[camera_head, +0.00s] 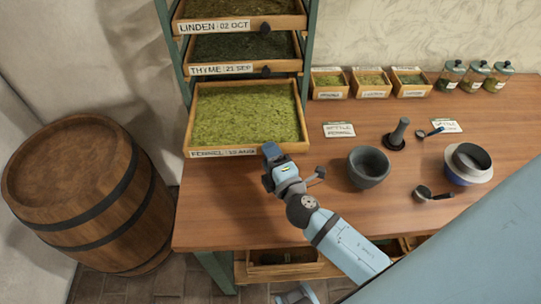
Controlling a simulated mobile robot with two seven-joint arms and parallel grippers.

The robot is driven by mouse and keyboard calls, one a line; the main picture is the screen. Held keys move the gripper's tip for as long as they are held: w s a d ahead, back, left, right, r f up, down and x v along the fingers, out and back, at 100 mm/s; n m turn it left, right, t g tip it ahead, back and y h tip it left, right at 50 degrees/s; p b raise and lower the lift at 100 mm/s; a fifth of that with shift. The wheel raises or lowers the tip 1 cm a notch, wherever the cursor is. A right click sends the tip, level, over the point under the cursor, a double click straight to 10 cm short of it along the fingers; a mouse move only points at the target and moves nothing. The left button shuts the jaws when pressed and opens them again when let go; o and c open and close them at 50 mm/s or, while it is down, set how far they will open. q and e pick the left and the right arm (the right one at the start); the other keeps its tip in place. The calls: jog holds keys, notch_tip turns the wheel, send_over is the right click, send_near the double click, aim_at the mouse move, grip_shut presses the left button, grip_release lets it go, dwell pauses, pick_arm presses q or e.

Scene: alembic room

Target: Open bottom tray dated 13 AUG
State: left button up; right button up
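The bottom tray (247,113), labelled FENNEL 13 AUG, is full of green herb and stands well out from the rack over the table. It shows more of its inside than the two trays above. My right gripper (269,165) is at the right part of its front edge, where the tray's knob is hidden from view. The fingers are small and seen from behind, so their opening is unclear.
Above are the THYME 21 SEP tray (222,69) and LINDEN 02 OCT tray (214,27). A mortar (368,168), a pestle (397,135) and a white-rimmed bowl (467,163) stand to the right on the wooden table (225,220). A barrel (90,195) stands left.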

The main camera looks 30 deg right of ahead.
pick_arm(q)
jog(key=shift+f, duration=0.15)
pick_arm(e)
jog(key=shift+s+f, duration=0.1)
jog(key=shift+s, duration=0.1)
pick_arm(q)
jog(key=f+b, duration=0.2)
jog(key=b, duration=0.1)
jog(key=f+b, duration=0.1)
jog(key=b, duration=0.1)
jog(key=shift+w+d+f+n, duration=0.25)
jog(key=shift+f+n, duration=0.05)
pick_arm(e)
jog(key=s, duration=1.3)
jog(key=shift+s+a, duration=0.2)
jog(key=shift+a, duration=0.2)
pick_arm(q)
jog(key=shift+f, duration=0.15)
